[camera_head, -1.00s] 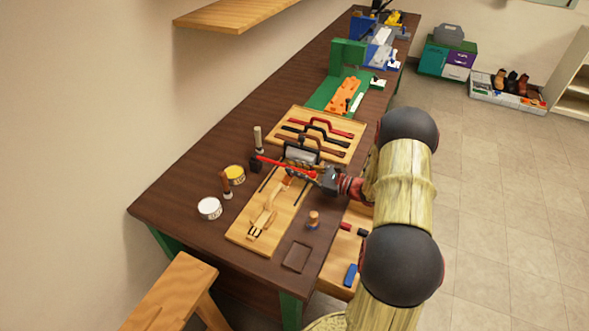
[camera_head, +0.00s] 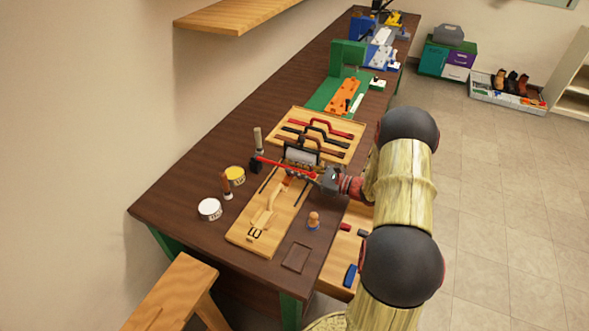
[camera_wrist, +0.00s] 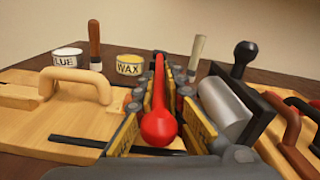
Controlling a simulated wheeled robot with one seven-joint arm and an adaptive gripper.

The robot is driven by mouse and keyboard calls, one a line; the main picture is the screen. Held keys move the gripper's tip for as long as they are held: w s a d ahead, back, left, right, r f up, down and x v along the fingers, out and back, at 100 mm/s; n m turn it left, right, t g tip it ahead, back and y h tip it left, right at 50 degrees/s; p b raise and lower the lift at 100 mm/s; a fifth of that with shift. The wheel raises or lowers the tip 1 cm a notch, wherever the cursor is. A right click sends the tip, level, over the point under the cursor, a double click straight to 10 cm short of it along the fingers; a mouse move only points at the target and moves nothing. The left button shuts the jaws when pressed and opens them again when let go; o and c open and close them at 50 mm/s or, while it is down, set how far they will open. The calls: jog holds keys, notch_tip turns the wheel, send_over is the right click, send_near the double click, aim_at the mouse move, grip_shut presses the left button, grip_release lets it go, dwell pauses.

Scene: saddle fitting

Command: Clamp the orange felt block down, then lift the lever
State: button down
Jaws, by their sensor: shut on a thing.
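My gripper (camera_head: 326,179) is shut on a red lever (camera_head: 283,165) at the right side of the wooden board. In the wrist view the red lever (camera_wrist: 159,100) runs away between my finger pads, its round knob end nearest the camera. A grey roller (camera_wrist: 223,108) in a black frame lies just right of my fingers. I cannot clearly make out an orange felt block by the lever; my fingers and the frame hide part of that spot. A flat orange piece (camera_head: 343,97) lies in a green fixture farther back.
The wooden board (camera_head: 243,236) carries a wooden handle (camera_head: 266,214). White (camera_head: 209,209) and yellow (camera_head: 235,175) tins stand left of it. A rack board (camera_head: 279,118) with red, black and brown handles lies behind.

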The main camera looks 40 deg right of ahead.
jog(key=shift+r+p, duration=0.8)
jog(key=shift+p, duration=0.1)
jog(key=r+g+p, duration=0.1)
jog(key=r+p, duration=0.1)
jog(key=p, duration=0.1)
jog(key=w+r+g+h+p, duration=0.1)
jog(key=p, duration=0.2)
jog(key=a+r+g+h+p, duration=0.1)
jog(key=r+p, duration=0.1)
jog(key=p, duration=0.1)
jog(key=shift+w+r+g, duration=0.2)
jog(key=shift+r+g, duration=0.1)
jog(key=shift+g, duration=0.1)
jog(key=w+a+r+g+h+p, duration=0.3)
jog(key=w+a+r+g+p, duration=0.2)
jog(key=p, duration=1.2)
jog(key=shift+w+a+r+g+h+p, duration=0.35)
jog(key=shift+w+r, duration=1.1)
jog(key=shift+w, duration=1.1)
jog(key=c, duration=2.1)
grip_release()
jog(key=shift+w+a, duration=0.1)
jog(key=shift+o, duration=1.1)
